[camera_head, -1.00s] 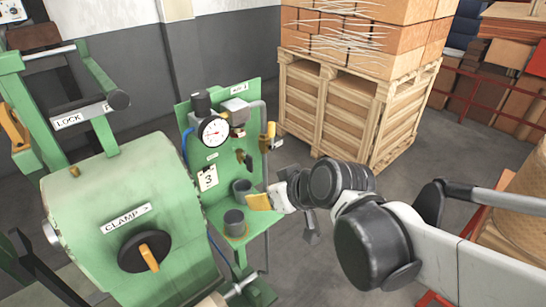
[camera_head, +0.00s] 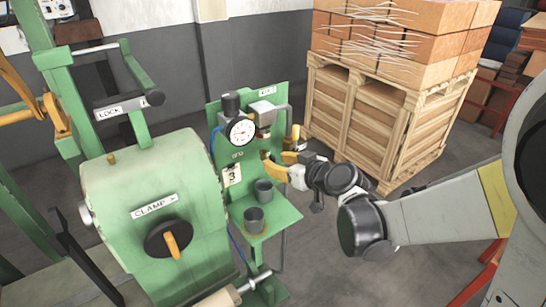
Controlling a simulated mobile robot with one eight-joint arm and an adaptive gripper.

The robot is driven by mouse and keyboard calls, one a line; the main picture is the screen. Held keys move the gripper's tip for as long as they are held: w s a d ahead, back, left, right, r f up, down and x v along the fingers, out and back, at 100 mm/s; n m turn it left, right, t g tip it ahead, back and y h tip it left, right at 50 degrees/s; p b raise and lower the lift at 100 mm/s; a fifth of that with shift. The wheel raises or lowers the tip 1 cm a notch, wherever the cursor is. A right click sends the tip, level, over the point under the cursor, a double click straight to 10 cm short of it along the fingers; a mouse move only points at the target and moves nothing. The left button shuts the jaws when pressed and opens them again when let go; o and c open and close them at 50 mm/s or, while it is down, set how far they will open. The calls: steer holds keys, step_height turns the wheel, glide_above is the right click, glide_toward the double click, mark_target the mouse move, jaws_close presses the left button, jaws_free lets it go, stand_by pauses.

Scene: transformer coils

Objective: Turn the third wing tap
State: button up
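The green panel (camera_head: 295,213) carries a round gauge (camera_head: 242,131) and a white tag marked 3 (camera_head: 232,175). A small brass-coloured fitting (camera_head: 266,155), perhaps the wing tap, sits on the panel face below and right of the gauge; its wings are too small to make out. My gripper (camera_head: 272,164) points left at this fitting, its two yellow fingers apart, one above the other. The fingertips are close to the fitting; I cannot tell whether they touch it. A yellow-handled lever (camera_head: 296,132) stands at the panel's right edge, above my gripper.
Two grey cups (camera_head: 254,219) stand on the panel's shelf below my gripper. The green machine with the CLAMP knob (camera_head: 168,238) is at left. Grey floor is open between.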

steer(key=shift+x, duration=1.3)
jaws_close()
